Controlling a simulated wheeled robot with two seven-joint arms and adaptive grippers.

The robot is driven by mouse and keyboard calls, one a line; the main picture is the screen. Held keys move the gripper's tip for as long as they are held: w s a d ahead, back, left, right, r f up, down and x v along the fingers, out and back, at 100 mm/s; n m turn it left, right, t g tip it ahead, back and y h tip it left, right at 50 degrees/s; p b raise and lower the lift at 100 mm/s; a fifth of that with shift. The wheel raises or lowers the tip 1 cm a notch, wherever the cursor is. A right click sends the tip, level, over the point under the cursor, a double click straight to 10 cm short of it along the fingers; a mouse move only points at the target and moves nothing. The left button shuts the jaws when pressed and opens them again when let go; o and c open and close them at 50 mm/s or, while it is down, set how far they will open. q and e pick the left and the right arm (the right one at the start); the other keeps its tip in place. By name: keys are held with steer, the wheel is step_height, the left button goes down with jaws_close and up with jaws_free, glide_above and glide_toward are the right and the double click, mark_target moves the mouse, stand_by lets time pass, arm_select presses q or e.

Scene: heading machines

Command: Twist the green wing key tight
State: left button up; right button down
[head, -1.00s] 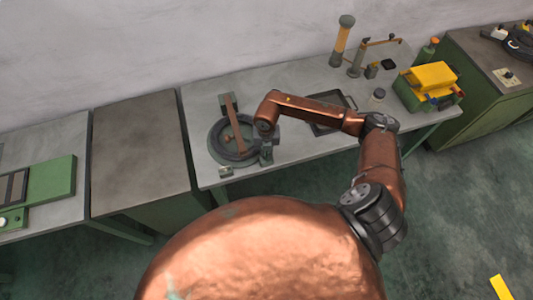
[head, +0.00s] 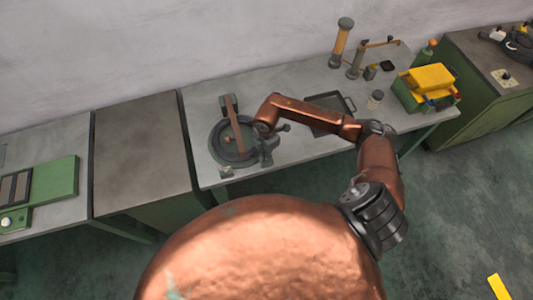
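A round dark ring fixture (head: 217,154) with a copper-brown bar (head: 233,124) across it sits on the grey workbench, left of centre in the head view. My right arm reaches in from the right over the bench. My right gripper (head: 266,154) is at the right edge of the fixture, pointing down. It is dark and small here, and I cannot tell whether its fingers are open or closed on something. I cannot make out a green wing key clearly; the gripper may hide it. My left gripper is out of view.
A small pale green-grey block (head: 226,172) lies in front of the fixture. A dark tray (head: 325,101), a small jar (head: 375,99) and a green crate with a yellow top (head: 432,78) stand to the right. Tall tools (head: 342,42) stand at the back.

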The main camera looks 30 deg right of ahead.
steer(key=shift+r+m+p, duration=0.1)
steer(key=shift+m+p, duration=0.6)
steer(key=shift+m, duration=1.3)
steer(key=shift+w, duration=0.1)
steer(key=c, duration=2.2)
jaws_free()
steer(key=shift+o, duration=0.2)
steer(key=shift+r, duration=0.1)
step_height(320, 180, up, 12)
